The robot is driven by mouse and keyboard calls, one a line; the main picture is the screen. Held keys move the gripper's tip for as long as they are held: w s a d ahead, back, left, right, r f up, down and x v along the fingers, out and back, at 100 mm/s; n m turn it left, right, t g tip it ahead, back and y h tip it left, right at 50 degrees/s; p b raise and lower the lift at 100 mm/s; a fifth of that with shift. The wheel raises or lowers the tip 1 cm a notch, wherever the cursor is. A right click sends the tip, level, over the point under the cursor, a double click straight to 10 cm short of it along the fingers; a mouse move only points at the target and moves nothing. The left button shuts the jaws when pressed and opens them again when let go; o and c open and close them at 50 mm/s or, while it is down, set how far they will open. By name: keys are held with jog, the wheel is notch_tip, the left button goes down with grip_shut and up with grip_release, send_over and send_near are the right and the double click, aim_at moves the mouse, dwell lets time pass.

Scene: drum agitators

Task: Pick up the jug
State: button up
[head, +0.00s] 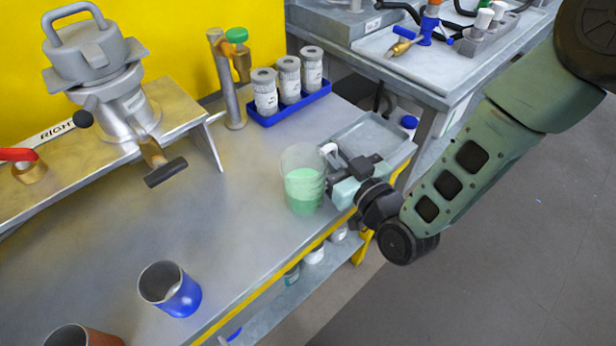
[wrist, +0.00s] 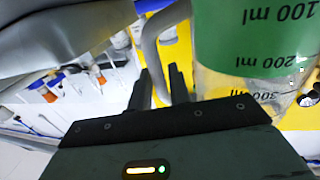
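The jug (head: 303,184) is a clear beaker holding green liquid. It stands upright on the grey bench near its right edge, with its pale handle on the right side. In the wrist view the jug (wrist: 250,45) fills the upper right, appears upside down and shows ml marks. Its grey handle (wrist: 151,42) curves down between the two dark fingers of my gripper (wrist: 160,76). The fingers stand apart, with a small gap visible beside the handle. In the head view my gripper (head: 338,172) is at the handle side, its fingertips partly hidden.
A grey tray (head: 398,137) lies just behind my gripper. A blue rack (head: 290,107) with three containers stands further back. A blue cup (head: 180,299) and a red-brown cup (head: 75,336) stand at the front left. The bench middle is clear. A metal vessel (head: 122,103) sits on a raised shelf.

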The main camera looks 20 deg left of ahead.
grip_shut()
jog(key=shift+r, duration=0.15)
